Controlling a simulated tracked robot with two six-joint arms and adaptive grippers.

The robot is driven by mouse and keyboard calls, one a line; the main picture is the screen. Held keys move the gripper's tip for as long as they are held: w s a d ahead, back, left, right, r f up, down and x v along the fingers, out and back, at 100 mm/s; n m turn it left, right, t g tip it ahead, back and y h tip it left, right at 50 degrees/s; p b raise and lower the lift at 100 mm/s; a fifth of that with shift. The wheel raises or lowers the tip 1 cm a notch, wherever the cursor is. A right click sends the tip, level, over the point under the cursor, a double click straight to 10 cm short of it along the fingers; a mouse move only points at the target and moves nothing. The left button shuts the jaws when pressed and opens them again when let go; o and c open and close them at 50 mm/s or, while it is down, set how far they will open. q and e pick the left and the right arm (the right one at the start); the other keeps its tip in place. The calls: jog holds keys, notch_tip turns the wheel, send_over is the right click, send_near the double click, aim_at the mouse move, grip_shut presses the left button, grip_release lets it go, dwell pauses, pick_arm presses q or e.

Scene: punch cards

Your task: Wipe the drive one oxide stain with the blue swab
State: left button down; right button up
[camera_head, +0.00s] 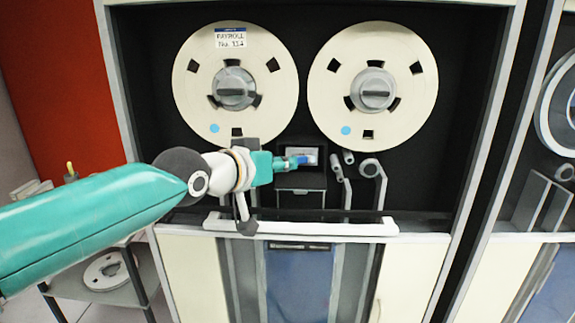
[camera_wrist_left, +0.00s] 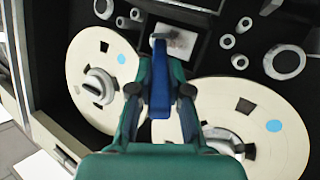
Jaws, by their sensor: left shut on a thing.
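My left gripper (camera_head: 297,161) is shut on the blue swab (camera_head: 309,159) in front of the tape drive's head block. In the left wrist view the blue swab (camera_wrist_left: 160,88) stands between the gripper's fingers (camera_wrist_left: 159,95), its pale tip toward the light plate. The oxide stain (camera_wrist_left: 176,42) is a grey smudge on this plate, beside the tip; I cannot tell whether they touch. In the head view the plate (camera_head: 294,151) is partly hidden behind the swab and gripper. My right gripper is not in view.
Two cream reels, left (camera_head: 236,60) and right (camera_head: 335,65), are above the gripper; the left one bears a payroll label (camera_head: 230,37). Guide rollers (camera_head: 371,168) stand right of the head block. A white ledge bar (camera_head: 300,228) runs below. A cart (camera_head: 105,290) stands at lower left.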

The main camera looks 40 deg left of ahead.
pick_arm(q)
jog(key=shift+s+a+b, duration=0.65)
jog(key=shift+a+b, duration=0.35)
jog(key=shift+b, duration=0.2)
jog(key=shift+s+a+b, duration=0.6)
jog(key=shift+a+b, duration=0.35)
jog(key=shift+b, duration=0.2)
jog(key=d+p, duration=0.1)
jog(key=w+d+p, duration=0.1)
jog(key=p, duration=0.1)
jog(key=shift+w+d, duration=0.2)
jog(key=shift+d, duration=0.05)
jog(key=shift+s+a+r+b, duration=0.1)
jog(key=shift+s+a+b, duration=0.35)
jog(key=shift+a+b, duration=0.5)
jog(key=shift+s+a+r+b, duration=0.1)
jog(key=shift+s+a+b, duration=0.5)
jog(key=shift+b, duration=0.4)
jog(key=shift+s+a+r+b, duration=0.1)
jog(key=shift+s+a+b, duration=0.25)
jog(key=shift+a+b, duration=0.65)
